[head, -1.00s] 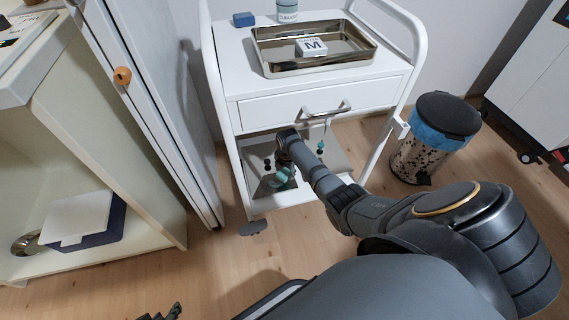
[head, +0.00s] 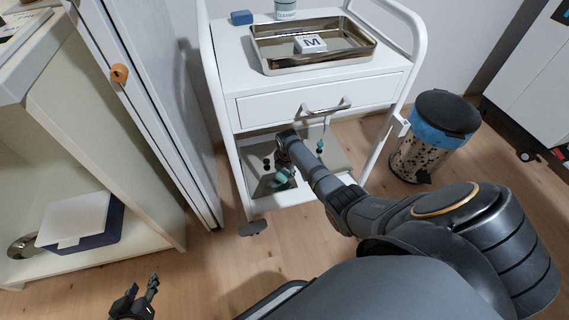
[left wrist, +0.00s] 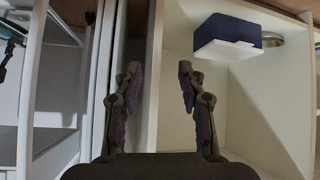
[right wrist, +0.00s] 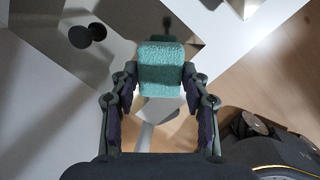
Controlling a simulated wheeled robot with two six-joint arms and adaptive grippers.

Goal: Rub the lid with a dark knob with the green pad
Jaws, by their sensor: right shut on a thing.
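The lid (head: 258,187) is a shiny grey metal sheet on the trolley's lower shelf, partly hidden by my right arm. Its dark knob (head: 267,166) stands up near its left side; the right wrist view shows the knob (right wrist: 80,37) with what looks like its reflection beside it. My right gripper (right wrist: 160,78) is shut on the green pad (right wrist: 160,55), a teal block between its fingers. The pad (head: 284,177) is over the lower shelf, right of the knob; I cannot tell whether it touches the lid. My left gripper (left wrist: 160,72) is open and empty, low at the left.
The white trolley (head: 305,106) has a drawer above the lower shelf and a steel tray (head: 262,56) on top. A teal item (head: 320,146) hangs below the drawer handle. A bin (head: 425,150) stands at right. A blue box (head: 100,232) sits in the left cabinet.

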